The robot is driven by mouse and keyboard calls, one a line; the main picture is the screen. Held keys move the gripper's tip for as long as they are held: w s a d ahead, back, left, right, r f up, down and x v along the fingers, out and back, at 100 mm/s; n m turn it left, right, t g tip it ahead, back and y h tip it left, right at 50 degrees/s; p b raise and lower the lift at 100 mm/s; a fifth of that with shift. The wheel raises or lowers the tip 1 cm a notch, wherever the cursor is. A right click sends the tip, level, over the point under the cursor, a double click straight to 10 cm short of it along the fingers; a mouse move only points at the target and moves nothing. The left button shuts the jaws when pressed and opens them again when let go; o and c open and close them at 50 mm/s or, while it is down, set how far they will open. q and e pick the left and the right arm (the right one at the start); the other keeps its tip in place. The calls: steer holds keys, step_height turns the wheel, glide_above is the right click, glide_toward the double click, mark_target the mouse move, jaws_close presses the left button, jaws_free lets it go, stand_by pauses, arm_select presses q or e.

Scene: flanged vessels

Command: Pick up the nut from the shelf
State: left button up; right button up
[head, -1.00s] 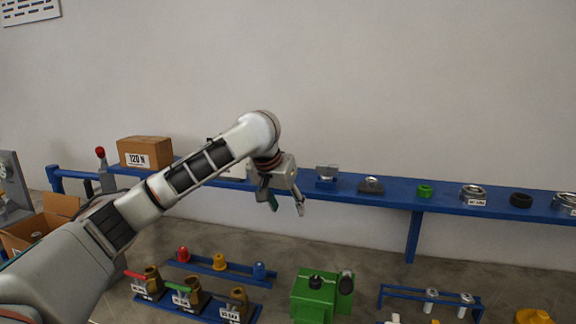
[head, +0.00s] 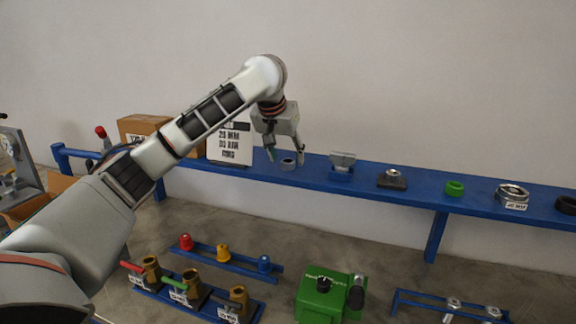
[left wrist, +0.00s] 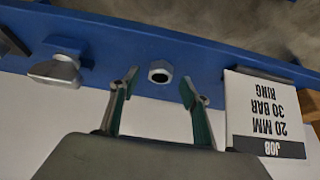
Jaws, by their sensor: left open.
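A grey hex nut (head: 288,163) with a round hole lies on the blue shelf (head: 400,190), just right of the white job sign. My left gripper (head: 286,158) is open and empty, pointing down just above the nut. In the left wrist view the nut (left wrist: 160,71) shows beyond and between the spread fingertips (left wrist: 160,82), apart from both. My right gripper is not in view.
The job sign (head: 230,145) stands left of the nut, reading 20 MM, 30 BAR, RING. A grey block on a blue base (head: 342,165) stands to the right, then a dark-based metal piece (head: 392,180), a green ring (head: 454,188) and a labelled metal ring (head: 512,196). A carton (head: 140,126) stands at left.

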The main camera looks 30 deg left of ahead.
arm_select(q)
steer(key=shift+x, duration=1)
steer(key=c, duration=1.3)
steer(key=shift+r, duration=0.1)
